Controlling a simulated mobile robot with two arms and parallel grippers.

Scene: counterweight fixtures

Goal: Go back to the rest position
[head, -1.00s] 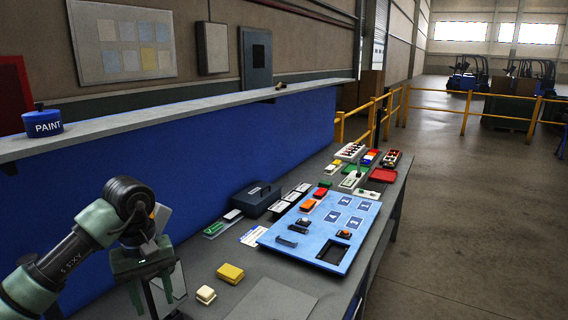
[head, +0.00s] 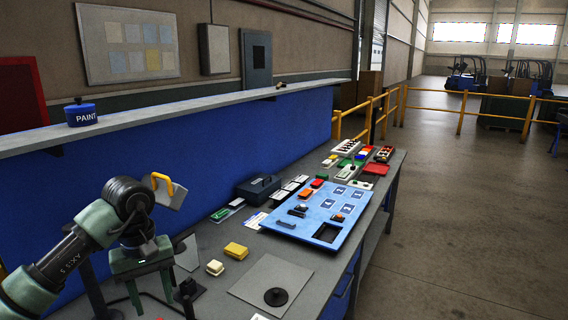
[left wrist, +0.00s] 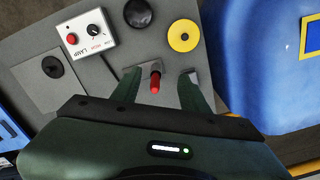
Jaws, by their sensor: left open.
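My left gripper (head: 160,300) hangs at the lower left of the head view, over the near end of the grey workbench (head: 210,290). In the left wrist view its two fingers (left wrist: 160,76) are apart. A red-tipped thing (left wrist: 155,82) shows between them; I cannot tell its height relative to the fingers, but nothing is seen gripped. My right gripper is not in view.
The blue board (head: 290,224) lies farther along the bench. A grey mat (head: 250,292) bears a black disc (head: 276,297). Floor at right is open.

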